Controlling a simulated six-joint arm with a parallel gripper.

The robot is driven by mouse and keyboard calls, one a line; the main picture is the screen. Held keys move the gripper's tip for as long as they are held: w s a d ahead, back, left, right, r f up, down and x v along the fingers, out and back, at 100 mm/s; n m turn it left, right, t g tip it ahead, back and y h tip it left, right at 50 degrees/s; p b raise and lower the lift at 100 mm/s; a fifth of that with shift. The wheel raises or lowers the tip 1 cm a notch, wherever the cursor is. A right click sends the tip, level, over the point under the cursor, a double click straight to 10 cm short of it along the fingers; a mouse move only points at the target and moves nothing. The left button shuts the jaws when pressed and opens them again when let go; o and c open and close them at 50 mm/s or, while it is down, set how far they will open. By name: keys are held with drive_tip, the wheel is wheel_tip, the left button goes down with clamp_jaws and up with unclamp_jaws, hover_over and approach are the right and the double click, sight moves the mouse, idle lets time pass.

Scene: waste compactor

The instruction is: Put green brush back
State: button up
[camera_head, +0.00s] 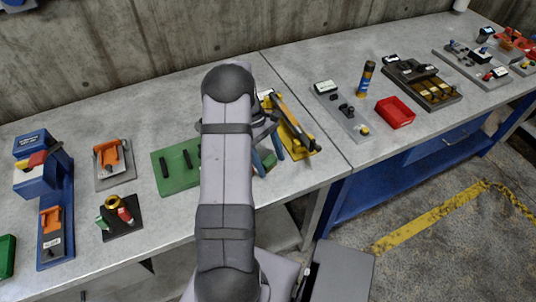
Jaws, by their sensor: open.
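No green brush can be made out clearly.
A yellow holder (304,152) with a long dark-tipped tool lies right of my gripper. An orange tool on a grey plate (113,178), a black plate (123,231) with small parts, and a blue stand (56,242) are left.

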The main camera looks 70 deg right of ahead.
drive_tip(key=b+v, duration=0.3)
drive_tip(key=v, duration=0.9)
drive_tip(key=shift+w+r, duration=0.1)
drive_tip(key=w+a+n+t+h, duration=0.1)
drive_tip(key=w+a, duration=0.7)
drive_tip(key=a, duration=0.2)
drive_tip(key=w+a+n+t+h, duration=0.1)
drive_tip(key=w+a+n, duration=0.1)
drive_tip(key=w+a, duration=0.7)
drive_tip(key=s+a+f, duration=0.1)
drive_tip(key=s+a, duration=0.1)
drive_tip(key=a, duration=0.6)
drive_tip(key=s+a+f+n+t, duration=0.1)
drive_tip(key=s+a+f, duration=0.1)
drive_tip(key=a, duration=0.6)
drive_tip(key=s+a+f+t, duration=0.1)
drive_tip(key=s+a, duration=0.3)
drive_tip(key=a, duration=0.5)
drive_tip(key=shift+f, duration=0.45)
